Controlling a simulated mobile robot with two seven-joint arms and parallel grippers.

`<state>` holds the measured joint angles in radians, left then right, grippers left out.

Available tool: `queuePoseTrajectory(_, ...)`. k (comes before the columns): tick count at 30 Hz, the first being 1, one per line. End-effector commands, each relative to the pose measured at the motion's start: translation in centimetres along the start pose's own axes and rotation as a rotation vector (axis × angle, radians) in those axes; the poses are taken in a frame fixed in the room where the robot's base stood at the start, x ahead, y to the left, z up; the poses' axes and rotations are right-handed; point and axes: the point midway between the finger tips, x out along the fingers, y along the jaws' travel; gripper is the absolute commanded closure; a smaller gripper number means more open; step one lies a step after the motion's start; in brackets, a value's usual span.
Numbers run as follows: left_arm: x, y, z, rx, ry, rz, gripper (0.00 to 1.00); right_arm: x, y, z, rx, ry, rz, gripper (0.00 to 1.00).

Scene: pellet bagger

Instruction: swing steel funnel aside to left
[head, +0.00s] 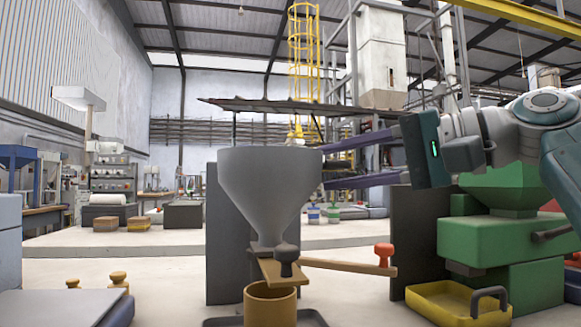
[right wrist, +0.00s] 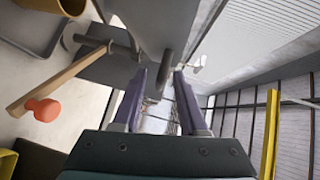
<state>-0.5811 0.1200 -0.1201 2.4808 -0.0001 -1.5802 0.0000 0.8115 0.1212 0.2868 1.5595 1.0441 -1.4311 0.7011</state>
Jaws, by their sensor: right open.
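The steel funnel (head: 268,180), a grey cone with a short spout, stands upright in the middle of the head view. In the right wrist view its grey wall (right wrist: 160,18) fills the top. My right gripper (head: 324,168) reaches in from the right, its purple fingers spread and empty, close to the funnel's right side. In the right wrist view a short grey rounded bar (right wrist: 167,68) shows near the gap between the fingertips; I cannot tell whether they touch it. My left gripper is not in view.
Below the spout are a wooden lever with a red knob (head: 384,254), a dark knob (head: 286,256) and a tan cup (head: 270,304). A green machine (head: 500,240) and a yellow tray (head: 440,305) stand at right. A dark panel (head: 228,270) stands behind the funnel.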

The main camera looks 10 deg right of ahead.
Motion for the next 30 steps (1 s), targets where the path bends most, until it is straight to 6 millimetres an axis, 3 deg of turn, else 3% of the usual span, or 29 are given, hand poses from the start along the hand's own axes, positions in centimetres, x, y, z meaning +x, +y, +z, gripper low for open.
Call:
queuePoseTrajectory(6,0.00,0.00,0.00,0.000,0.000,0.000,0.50,0.03,0.00,0.00,0.000,0.000,0.000,0.59)
queuePoseTrajectory(17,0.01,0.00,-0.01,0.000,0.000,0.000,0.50,0.01,0.06,0.00,0.000,0.000,0.002,0.99)
queuePoseTrajectory(30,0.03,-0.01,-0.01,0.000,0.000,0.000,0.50,0.02,0.30,-0.01,0.002,0.000,0.007,1.00)
